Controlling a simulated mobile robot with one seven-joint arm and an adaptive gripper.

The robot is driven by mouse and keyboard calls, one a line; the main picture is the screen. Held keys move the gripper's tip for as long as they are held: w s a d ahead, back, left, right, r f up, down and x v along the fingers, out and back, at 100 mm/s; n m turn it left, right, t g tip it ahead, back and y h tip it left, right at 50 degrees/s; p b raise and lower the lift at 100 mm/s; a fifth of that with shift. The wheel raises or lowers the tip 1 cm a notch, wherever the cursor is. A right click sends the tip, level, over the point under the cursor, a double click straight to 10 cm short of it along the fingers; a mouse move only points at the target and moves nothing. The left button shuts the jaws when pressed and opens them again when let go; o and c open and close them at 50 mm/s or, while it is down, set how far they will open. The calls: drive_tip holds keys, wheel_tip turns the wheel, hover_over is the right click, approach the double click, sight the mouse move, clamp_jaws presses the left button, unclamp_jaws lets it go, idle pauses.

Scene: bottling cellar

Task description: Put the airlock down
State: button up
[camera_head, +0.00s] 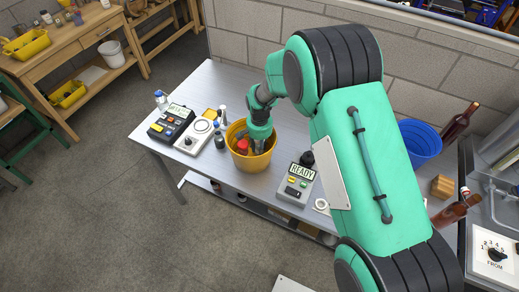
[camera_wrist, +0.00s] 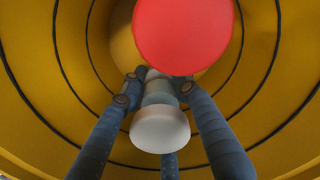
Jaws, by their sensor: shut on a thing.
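My gripper (camera_head: 259,146) reaches down into a yellow-orange bucket (camera_head: 250,165) on the grey table. In the wrist view my fingers (camera_wrist: 154,92) close around a pale grey piece with a rounded white end, which I take to be the airlock (camera_wrist: 160,129). Its far end is hidden between the fingertips. A round red piece (camera_wrist: 184,36) is beside it and overlaps it in that view; red also shows inside the bucket from the head. I cannot tell whether the red piece belongs to the airlock, or whether the airlock touches the bucket floor.
A dark keypad device (camera_head: 171,122) and a white round-plate device (camera_head: 198,137) stand left of the bucket. A grey box reading READY (camera_head: 298,185) stands right of it. A blue bucket (camera_head: 420,142) and brown bottles (camera_head: 458,122) are farther right. Bare table (camera_head: 208,82) lies behind.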

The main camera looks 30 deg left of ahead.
idle(0.3)
drive_tip(key=o, duration=0.9)
drive_tip(key=shift+f, duration=0.1)
wheel_tip(320, 180, up, 12)
drive_tip(key=shift+r+p, duration=0.15)
drive_tip(key=shift+p, duration=0.45)
idle(0.4)
